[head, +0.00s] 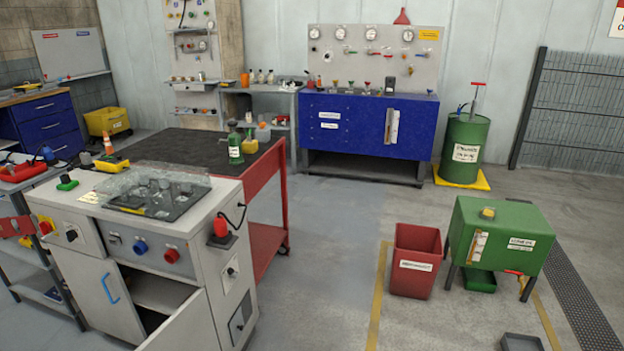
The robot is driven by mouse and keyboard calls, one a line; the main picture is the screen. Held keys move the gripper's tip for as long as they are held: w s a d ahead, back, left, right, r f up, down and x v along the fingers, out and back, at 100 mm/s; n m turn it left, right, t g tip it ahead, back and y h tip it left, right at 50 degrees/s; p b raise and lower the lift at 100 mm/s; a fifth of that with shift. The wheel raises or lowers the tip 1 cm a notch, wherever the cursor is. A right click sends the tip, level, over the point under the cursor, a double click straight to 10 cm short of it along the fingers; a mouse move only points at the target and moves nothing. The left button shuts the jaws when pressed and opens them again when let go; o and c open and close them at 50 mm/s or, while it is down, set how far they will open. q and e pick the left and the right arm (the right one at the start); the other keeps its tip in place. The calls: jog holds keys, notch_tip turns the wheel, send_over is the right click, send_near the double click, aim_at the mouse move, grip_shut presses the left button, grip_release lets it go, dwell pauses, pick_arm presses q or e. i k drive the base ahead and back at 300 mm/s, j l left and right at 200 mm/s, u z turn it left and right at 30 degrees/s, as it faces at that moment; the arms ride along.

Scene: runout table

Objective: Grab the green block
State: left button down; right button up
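A small green piece (67,183) with a dark upright part sits at the left edge of the white cabinet's top (90,200). It is too small to tell if it is a plain block. Neither of my grippers is in view.
The white cabinet's lower door (185,325) hangs open. A clear cover (150,185) is over parts on its top. A red bin (416,260) and green tank (500,232) stand at right. A green drum (465,150) is farther back. Floor between is clear.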

aim_at(68, 185)
jog(key=u, duration=1.25)
jog(key=i+j+z, duration=0.15)
jog(key=z, duration=0.3)
jog(key=i+j+z, duration=0.1)
jog(key=j+z, duration=0.15)
jog(key=z, duration=0.25)
jog(key=j+z, duration=0.2)
jog(key=z, duration=0.25)
